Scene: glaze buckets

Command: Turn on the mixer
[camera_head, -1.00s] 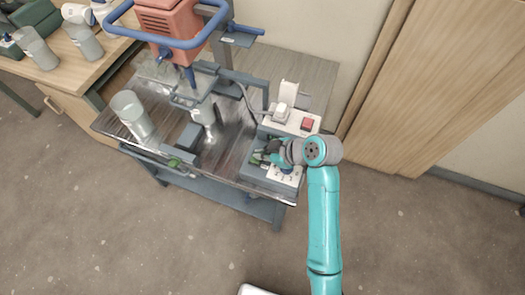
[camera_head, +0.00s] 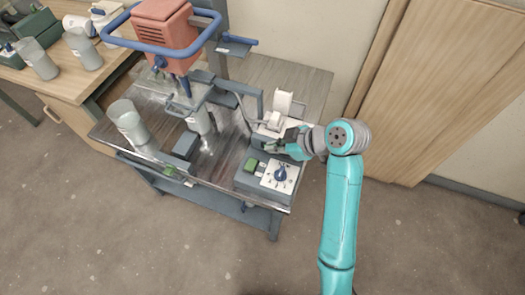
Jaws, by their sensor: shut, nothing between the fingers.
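The mixer (camera_head: 165,38) has an orange motor head with a blue loop handle and hangs over a metal bench at the upper left. A grey control box (camera_head: 252,182) on the bench's front right carries a green button (camera_head: 251,165) and a white plate with a blue dial (camera_head: 281,174). A white power strip (camera_head: 267,130) with a plug in it lies behind the box. My gripper (camera_head: 272,148) is shut and empty, pointing left, between the control box and the strip. The strip's right end is hidden behind my gripper and wrist.
A wooden table (camera_head: 75,85) with buckets stands at the far left. A wooden door panel (camera_head: 440,80) is behind my arm.

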